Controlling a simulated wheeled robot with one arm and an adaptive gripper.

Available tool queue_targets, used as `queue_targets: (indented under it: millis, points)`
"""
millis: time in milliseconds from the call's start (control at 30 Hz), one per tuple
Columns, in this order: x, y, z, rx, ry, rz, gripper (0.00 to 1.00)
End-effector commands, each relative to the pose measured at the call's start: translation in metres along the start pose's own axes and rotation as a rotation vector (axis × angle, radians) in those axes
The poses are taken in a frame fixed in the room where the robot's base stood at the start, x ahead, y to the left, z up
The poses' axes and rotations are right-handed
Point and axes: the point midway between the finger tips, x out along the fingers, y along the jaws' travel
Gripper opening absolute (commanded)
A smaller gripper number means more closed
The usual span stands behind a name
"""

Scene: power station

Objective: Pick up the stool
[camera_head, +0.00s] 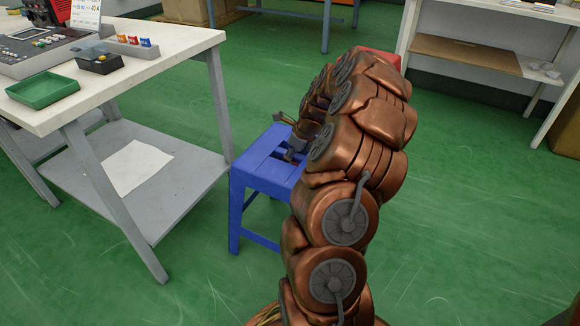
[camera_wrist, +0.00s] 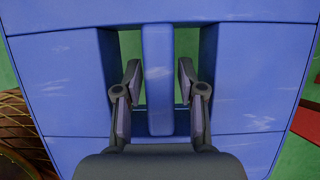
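The blue stool (camera_head: 262,172) stands upright on the green floor, beside the white workbench in the head view. My arm hides its right part. In the wrist view the stool's seat (camera_wrist: 70,85) fills most of the picture, with two slots and a blue bar (camera_wrist: 158,75) between them. My gripper (camera_wrist: 159,80) is open, with one finger on each side of the bar, over or in the slots. I see gaps between the fingers and the bar; how deep the fingertips reach is unclear. In the head view my gripper (camera_head: 290,140) is at the seat, partly hidden by my arm.
The white workbench (camera_head: 150,65) with a lower shelf stands close left of the stool. It bears a green tray (camera_head: 42,90) and a control box. A red object (camera_head: 378,55) shows behind my arm. Another white table (camera_head: 490,30) stands at the back right.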

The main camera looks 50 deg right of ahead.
Motion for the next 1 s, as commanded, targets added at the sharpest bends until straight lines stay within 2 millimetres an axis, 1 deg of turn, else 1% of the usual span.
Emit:
queue_targets:
  millis: [333,700,1000]
  points:
    - [0.0005,0.0001,-0.0004,0.0,0.0,0.001,0.4]
    - [0.0005,0.0002,-0.0004,0.0,0.001,0.001,0.01]
    - [0.0006,0.0002,-0.0005,0.0,0.001,0.001,0.0]
